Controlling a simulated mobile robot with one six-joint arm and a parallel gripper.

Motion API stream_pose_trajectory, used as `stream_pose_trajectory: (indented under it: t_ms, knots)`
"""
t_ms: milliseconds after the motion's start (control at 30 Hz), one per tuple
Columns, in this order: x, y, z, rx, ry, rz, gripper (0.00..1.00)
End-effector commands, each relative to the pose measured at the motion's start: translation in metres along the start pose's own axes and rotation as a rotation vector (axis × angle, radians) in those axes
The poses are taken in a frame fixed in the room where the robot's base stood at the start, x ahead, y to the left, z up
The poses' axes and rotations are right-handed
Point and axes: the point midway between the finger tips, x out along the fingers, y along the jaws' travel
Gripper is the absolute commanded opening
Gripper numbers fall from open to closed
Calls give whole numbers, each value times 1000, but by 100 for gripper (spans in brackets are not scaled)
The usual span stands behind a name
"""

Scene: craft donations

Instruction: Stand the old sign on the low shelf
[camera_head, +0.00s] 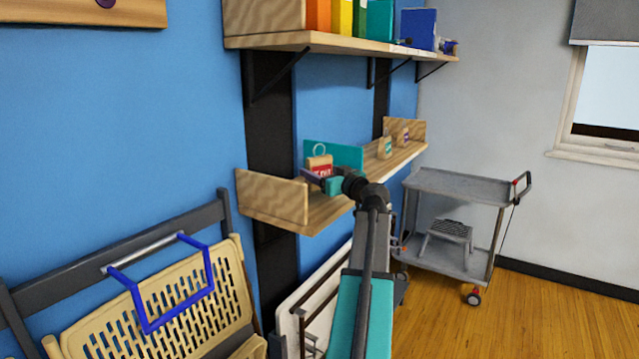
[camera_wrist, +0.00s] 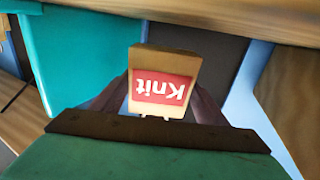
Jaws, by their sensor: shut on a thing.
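A small tan sign (camera_head: 319,161) with a red label and a loop on top is in my gripper (camera_head: 323,181). Its label reads "Knit" and shows upside down in the wrist view (camera_wrist: 164,90). My gripper is shut on the sign, with a dark finger on each side of it. The sign is upright in the head view, over the left part of the low wooden shelf (camera_head: 272,197). My gripper hides its lower edge, so I cannot tell whether it touches the shelf.
A teal panel (camera_head: 347,156) stands on the low shelf behind the sign. Two small tagged items, one tan (camera_head: 384,148) and one brownish (camera_head: 403,137), stand farther right. An upper shelf (camera_head: 290,41) with coloured binders hangs above. A grey cart (camera_head: 460,186) stands at the right.

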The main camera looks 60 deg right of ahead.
Motion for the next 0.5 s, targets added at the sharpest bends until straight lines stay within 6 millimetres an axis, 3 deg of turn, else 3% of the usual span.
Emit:
stream_pose_trajectory:
  t_ms: [300,500]
  knots:
    - [0,-1,27,2,0,0,41]
    - [0,-1,34,0,0,0,41]
